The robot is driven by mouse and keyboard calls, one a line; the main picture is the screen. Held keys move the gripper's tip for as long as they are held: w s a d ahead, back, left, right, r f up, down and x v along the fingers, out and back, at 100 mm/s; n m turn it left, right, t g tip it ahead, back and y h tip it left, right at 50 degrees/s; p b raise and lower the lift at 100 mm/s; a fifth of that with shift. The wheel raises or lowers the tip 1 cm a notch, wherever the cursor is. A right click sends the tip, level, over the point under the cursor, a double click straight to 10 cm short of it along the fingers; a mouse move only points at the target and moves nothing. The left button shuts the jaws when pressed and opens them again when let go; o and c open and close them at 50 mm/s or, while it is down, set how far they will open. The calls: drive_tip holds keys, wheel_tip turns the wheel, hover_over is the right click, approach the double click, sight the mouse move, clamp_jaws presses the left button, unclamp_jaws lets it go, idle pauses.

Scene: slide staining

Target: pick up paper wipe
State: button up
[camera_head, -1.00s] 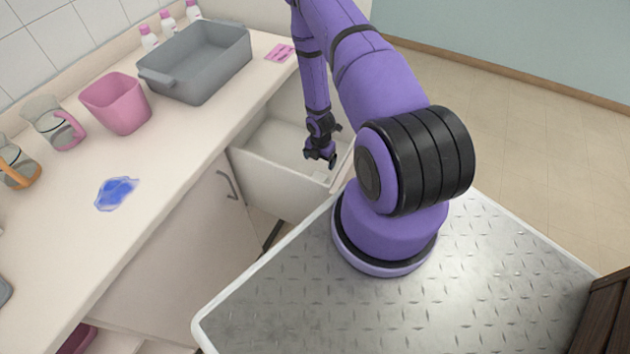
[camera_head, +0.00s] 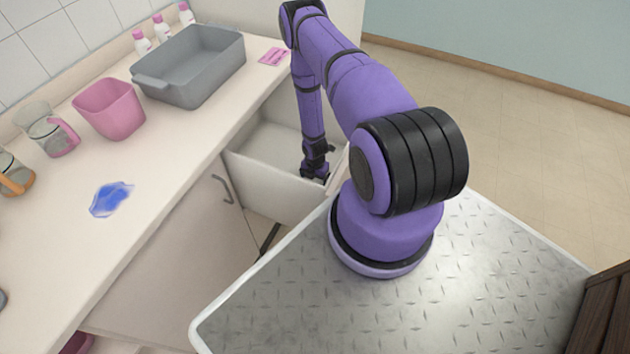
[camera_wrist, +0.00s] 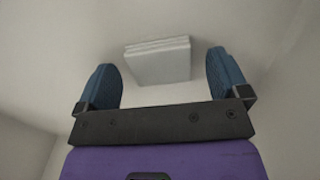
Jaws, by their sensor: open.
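A white stack of paper wipes (camera_wrist: 158,62) lies on the floor of the open drawer in the wrist view. My gripper (camera_wrist: 162,85) is open above it, with one blue finger to the left of the stack and one to the right. The stack shows ahead of and between the two fingers, and I see no finger touching it. In the head view my gripper (camera_head: 315,172) is down inside the open drawer (camera_head: 270,185), near its front right corner. The wipes cannot be made out in the head view.
The drawer walls stand close around my gripper. The counter above holds a grey basin (camera_head: 190,75), a pink bin (camera_head: 108,108), jugs (camera_head: 48,135), several bottles (camera_head: 162,27), a pink item (camera_head: 274,56) and a blue spill (camera_head: 111,199).

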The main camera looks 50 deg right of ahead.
sight(315, 179)
drive_tip(key=shift+f, duration=0.25)
drive_tip(key=c, duration=1)
drive_tip(key=shift+r, duration=0.1)
wheel_tip(315, 179, up, 10)
drive_tip(key=shift+o, duration=0.2)
idle(0.3)
